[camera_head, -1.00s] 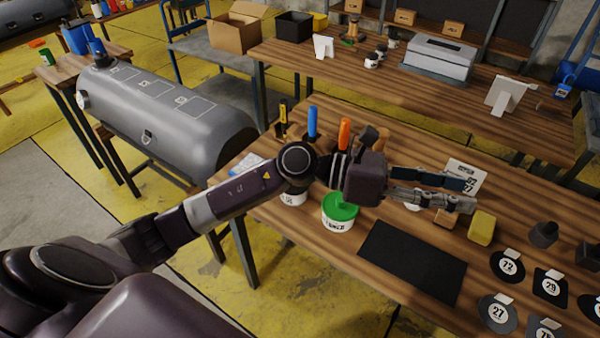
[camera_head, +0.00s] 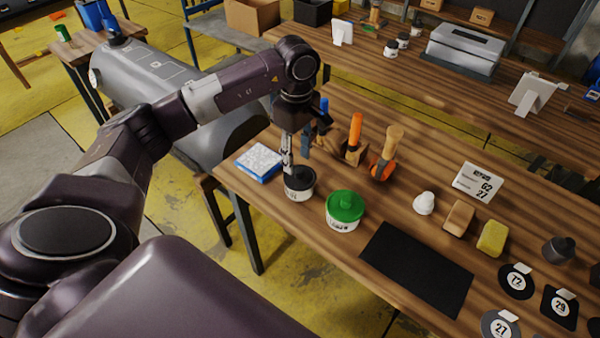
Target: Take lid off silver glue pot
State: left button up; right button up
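A small pale pot with a dark lid (camera_head: 299,181) stands upright near the left front edge of the wooden table, with its lid on. Its label is too small to read with certainty. My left gripper (camera_head: 296,162) points down right above and behind this lid. Its two fingers look spread apart, with nothing seen between them. I cannot tell whether a fingertip touches the lid. A second white pot with a green lid (camera_head: 345,206) stands to the right. My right gripper is not in view.
A blue-and-white pack (camera_head: 259,163) lies left of the dark-lidded pot. Orange- and wood-handled tools (camera_head: 355,135) stand behind. A black mat (camera_head: 417,254), a yellow sponge (camera_head: 492,238) and round dark patches (camera_head: 516,281) lie to the right.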

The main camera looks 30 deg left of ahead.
aim_at(299, 170)
pick_arm(q)
jog(key=f, duration=0.1)
jog(key=f+p, duration=0.1)
jog(key=f, duration=0.1)
jog(key=shift+w+d+f, duration=0.1)
jog(key=shift+w+f, duration=0.15)
jog(key=shift+f, duration=0.55)
jog(key=c, duration=1)
